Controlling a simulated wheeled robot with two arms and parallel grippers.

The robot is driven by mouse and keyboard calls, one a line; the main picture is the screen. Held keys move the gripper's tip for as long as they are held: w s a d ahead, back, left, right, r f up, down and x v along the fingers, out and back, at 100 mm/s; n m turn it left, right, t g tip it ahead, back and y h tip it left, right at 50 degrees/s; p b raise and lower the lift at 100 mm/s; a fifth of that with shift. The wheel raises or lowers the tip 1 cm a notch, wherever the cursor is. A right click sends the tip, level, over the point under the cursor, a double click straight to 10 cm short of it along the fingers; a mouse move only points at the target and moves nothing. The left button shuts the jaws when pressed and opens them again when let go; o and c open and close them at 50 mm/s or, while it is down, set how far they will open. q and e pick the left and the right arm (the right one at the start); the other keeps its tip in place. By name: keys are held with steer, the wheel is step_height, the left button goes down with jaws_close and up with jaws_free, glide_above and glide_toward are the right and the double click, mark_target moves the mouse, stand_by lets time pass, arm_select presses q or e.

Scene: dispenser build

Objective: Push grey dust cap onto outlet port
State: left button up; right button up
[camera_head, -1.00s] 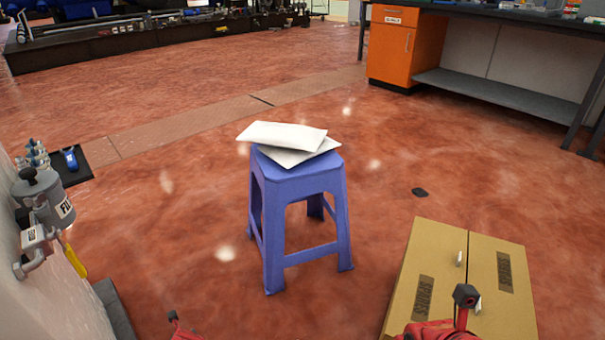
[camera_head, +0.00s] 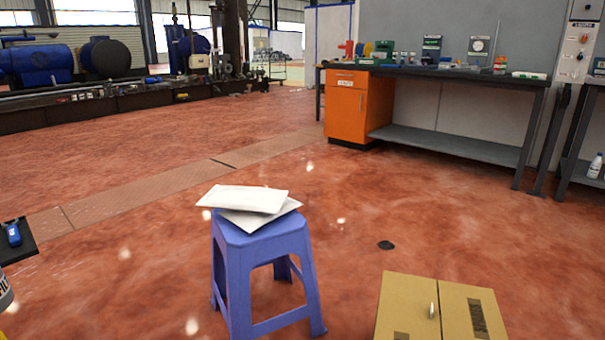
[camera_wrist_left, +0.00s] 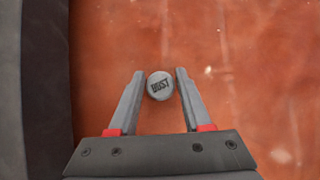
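In the head view only a sliver of a grey labelled canister (camera_head: 4,292) shows at the left edge. I cannot see an outlet port. Neither gripper shows in the head view, and my right gripper is in no current frame.
A blue stool (camera_head: 262,254) with white packets (camera_head: 243,199) stands mid-floor. A cardboard box (camera_head: 415,297) is at the lower right. A dark mat (camera_head: 18,240) with a blue tool is at the left. A workbench (camera_head: 450,75) stands behind. A dark edge (camera_wrist_left: 45,90) borders the left wrist view.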

arm_select(q)
jaws_close()
steer(key=shift+r+p, duration=2.6)
steer(key=shift+r, duration=0.25)
